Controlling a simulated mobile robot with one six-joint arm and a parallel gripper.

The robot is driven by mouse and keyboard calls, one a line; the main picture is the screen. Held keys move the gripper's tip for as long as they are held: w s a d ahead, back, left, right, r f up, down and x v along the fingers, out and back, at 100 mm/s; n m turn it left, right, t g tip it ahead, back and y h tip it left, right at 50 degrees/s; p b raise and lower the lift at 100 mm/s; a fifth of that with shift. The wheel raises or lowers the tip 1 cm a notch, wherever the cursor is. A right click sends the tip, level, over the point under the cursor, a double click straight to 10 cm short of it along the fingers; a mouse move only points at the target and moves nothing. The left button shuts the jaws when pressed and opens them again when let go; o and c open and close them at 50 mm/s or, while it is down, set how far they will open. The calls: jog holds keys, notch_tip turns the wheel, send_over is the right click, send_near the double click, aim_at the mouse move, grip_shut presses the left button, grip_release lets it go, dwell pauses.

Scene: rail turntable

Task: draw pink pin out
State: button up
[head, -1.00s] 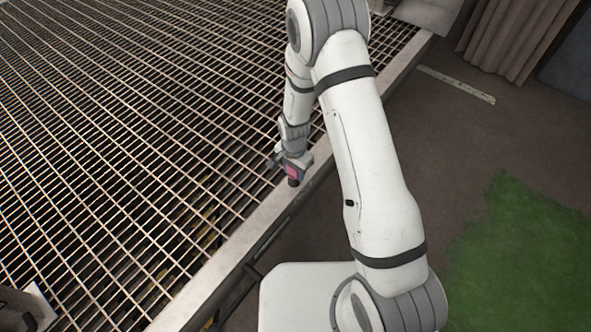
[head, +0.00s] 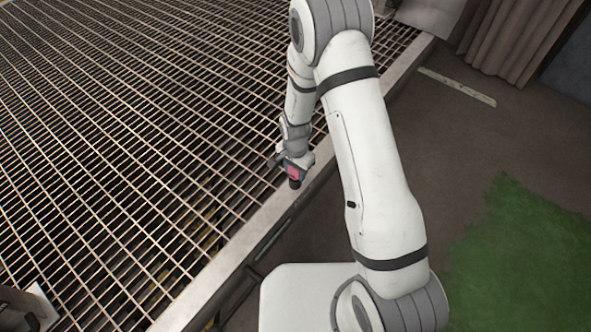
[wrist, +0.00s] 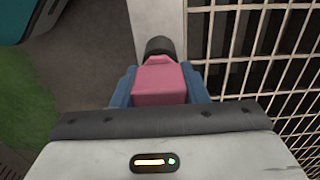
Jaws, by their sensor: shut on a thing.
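The pink pin (wrist: 160,82) is a block-like pink piece between the blue-grey fingers of my gripper (wrist: 160,92) in the wrist view. In the head view the pink pin (head: 293,172) shows small at the end of my gripper (head: 292,170). My gripper is shut on it. A dark round piece (wrist: 160,46) shows just beyond the pink part; it also shows in the head view (head: 295,184). It appears over the pale edge beam of the deck. Whether the pin still sits in a hole cannot be told.
A metal grating deck (head: 130,130) fills the left, bordered by a pale beam (head: 245,235). Brown floor (head: 450,130) and a green patch (head: 520,250) lie to the right. A curtain (head: 505,40) hangs at the upper right.

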jog(key=shift+r, duration=0.1)
jog(key=shift+r+p, duration=2)
jog(key=shift+r, duration=1.05)
jog(key=shift+r+p, duration=1.6)
jog(key=shift+r, duration=0.9)
